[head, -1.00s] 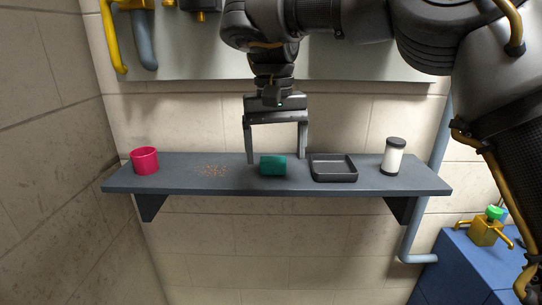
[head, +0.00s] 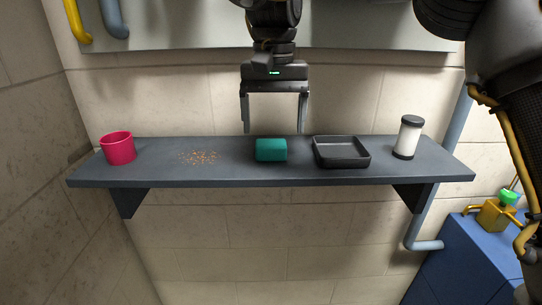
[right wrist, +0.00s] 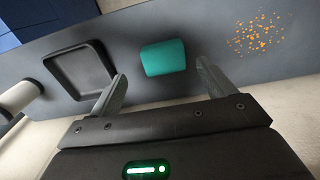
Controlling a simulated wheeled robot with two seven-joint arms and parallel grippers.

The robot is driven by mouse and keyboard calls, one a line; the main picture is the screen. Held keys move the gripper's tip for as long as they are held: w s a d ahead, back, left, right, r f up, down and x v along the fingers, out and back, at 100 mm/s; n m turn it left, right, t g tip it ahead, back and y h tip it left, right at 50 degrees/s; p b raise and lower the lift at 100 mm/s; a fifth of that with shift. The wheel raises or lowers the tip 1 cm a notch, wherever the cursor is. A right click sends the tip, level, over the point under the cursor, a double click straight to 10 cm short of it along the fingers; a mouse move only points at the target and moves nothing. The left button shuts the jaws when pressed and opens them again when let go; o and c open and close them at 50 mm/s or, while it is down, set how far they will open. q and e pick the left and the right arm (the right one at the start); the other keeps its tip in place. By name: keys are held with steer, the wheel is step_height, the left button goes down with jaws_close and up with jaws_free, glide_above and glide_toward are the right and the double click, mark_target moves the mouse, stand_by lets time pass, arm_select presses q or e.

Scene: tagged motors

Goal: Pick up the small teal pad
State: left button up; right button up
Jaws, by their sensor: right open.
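The small teal pad (head: 271,150) lies on the grey wall shelf (head: 230,174), between a patch of orange crumbs and a black tray. My right gripper (head: 274,130) is open and empty, with its fingers pointing down behind and above the pad in the head view. In the right wrist view the pad (right wrist: 164,57) lies ahead of the gap between the two open fingertips (right wrist: 160,72). The fingers do not appear to touch it. My left gripper is not in view.
Orange crumbs (head: 199,157) lie left of the pad, with a pink cup (head: 118,148) at the shelf's left end. The black tray (head: 341,152) is close on the pad's right, then a white cylinder with dark ends (head: 407,138). A wall rises behind the shelf.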

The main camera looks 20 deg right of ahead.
mark_target(271, 142)
steer(key=shift+s+a+f, duration=0.1)
steer(key=shift+a+f, duration=0.05)
steer(key=shift+f, duration=0.05)
steer(key=f, duration=0.3)
steer(key=f+b, duration=0.1)
steer(key=shift+w+f, duration=0.25)
steer(key=shift+f, duration=0.15)
steer(key=shift+s+a, duration=0.15)
steer(key=shift+c, duration=0.5)
steer(key=c, duration=1)
